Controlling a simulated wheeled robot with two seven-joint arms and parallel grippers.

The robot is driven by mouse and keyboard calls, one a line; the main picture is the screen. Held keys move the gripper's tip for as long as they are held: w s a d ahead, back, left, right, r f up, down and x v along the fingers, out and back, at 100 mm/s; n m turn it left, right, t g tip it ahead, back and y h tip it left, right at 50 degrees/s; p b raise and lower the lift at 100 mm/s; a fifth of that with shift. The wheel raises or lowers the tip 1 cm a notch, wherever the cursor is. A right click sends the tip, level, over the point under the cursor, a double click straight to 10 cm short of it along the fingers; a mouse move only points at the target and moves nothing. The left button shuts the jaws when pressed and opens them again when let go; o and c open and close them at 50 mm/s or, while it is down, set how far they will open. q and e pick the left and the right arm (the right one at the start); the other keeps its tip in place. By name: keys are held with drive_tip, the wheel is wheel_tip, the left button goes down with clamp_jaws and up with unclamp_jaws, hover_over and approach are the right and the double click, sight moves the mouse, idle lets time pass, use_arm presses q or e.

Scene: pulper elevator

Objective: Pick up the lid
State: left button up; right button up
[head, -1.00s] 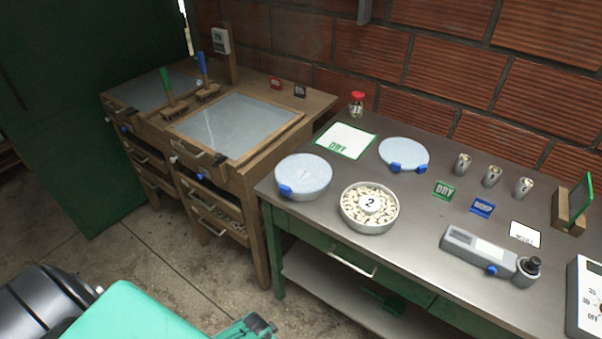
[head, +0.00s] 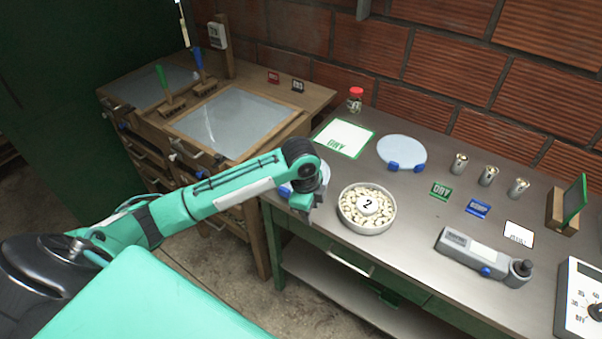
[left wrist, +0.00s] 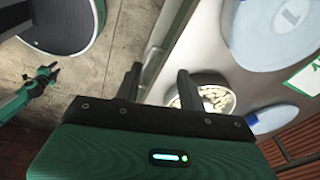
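A pale speckled round lid (head: 286,188), on the left tin near the table's left front edge, is mostly hidden by my left arm. It shows large, with a "1", in the left wrist view (left wrist: 262,35). A second pale round lid with blue clips (head: 402,150) lies flat behind the open tin (head: 345,222), which holds pale beans and a "2" disc. My left gripper (left wrist: 158,75) is open and empty, fingers apart, near the table's front edge. In the head view it (head: 303,203) overlaps the left tin. My right gripper (left wrist: 50,74) shows small in the wrist view.
A white mat (head: 344,137) lies behind the left tin. A wooden drawer bench (head: 225,120) stands to the left.

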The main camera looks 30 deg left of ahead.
use_arm(q)
drive_tip(key=w+a+r+m+g+y, duration=0.15)
drive_tip(key=w+a+r, duration=0.35)
drive_tip(key=a+r, duration=0.6)
drive_tip(key=p, duration=0.2)
hover_over(285, 189)
drive_tip(key=shift+m, duration=0.25)
wheel_tip(285, 189, down, 8)
drive_tip(key=shift+s+f, duration=0.1)
drive_tip(key=shift+f+p, duration=0.3)
wheel_tip(285, 189, down, 4)
drive_tip(key=shift+r+p, duration=0.2)
drive_tip(key=shift+p, duration=0.65)
drive_tip(key=shift+f, duration=0.55)
clamp_jaws()
